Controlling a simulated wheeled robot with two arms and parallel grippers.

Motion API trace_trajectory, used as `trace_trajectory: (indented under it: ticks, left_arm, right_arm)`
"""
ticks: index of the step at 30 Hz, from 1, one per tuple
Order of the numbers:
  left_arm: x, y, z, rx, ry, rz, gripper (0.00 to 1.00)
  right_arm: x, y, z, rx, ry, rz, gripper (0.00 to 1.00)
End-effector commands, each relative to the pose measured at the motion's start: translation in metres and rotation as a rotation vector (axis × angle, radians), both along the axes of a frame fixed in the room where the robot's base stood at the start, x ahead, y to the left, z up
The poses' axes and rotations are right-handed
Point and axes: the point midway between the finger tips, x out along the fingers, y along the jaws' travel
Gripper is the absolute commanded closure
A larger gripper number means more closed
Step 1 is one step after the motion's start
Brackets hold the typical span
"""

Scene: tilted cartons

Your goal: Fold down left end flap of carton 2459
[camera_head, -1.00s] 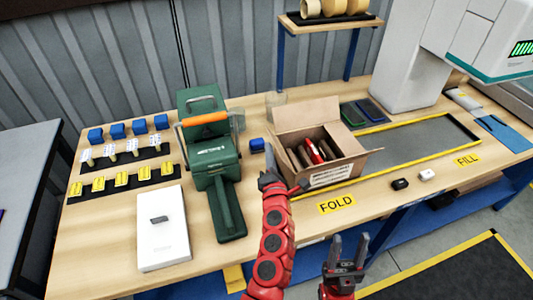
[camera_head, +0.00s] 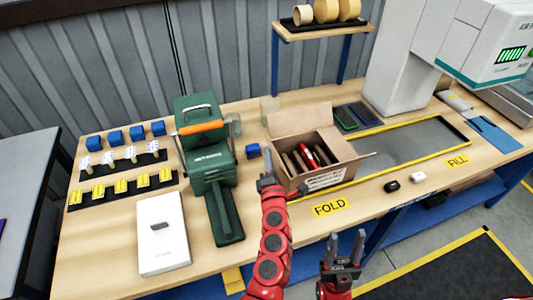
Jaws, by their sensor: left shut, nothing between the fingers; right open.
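The open cardboard carton (camera_head: 283,172) sits on the workbench, with brown rolls and a red item (camera_head: 308,155) inside. Its back flap (camera_head: 301,121) stands up, and a flap at its right (camera_head: 349,157) spreads outward. A printed label (camera_head: 325,179) shows on the front side. I cannot clearly make out the left end flap. My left gripper (camera_head: 266,182) is shut and empty, close beside the carton's left front corner; I cannot tell whether it touches. My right gripper (camera_head: 345,246) is open and empty, in front of the bench edge, away from the carton.
A green machine with an orange handle (camera_head: 202,127) stands left of the carton, with a small blue block (camera_head: 253,151) between. A yellow-edged grey recess (camera_head: 413,145) lies right. A white box (camera_head: 163,236) is front left.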

Motion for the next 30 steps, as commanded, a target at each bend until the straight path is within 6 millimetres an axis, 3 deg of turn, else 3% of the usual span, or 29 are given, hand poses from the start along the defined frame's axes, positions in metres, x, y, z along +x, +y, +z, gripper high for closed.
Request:
trace_trajectory:
  ticks: [15, 30]
  left_arm:
    - [0.009, -0.024, 0.023, 0.367, 0.119, 0.002, 1.0]
    - [0.014, -0.041, 0.02, 0.598, 0.193, 0.001, 1.0]
  right_arm:
    - [0.0, 0.0, 0.081, 0.0, 0.0, 0.0, 0.5]
    - [0.0, 0.0, 0.114, 0.0, 0.0, 0.0, 0.5]
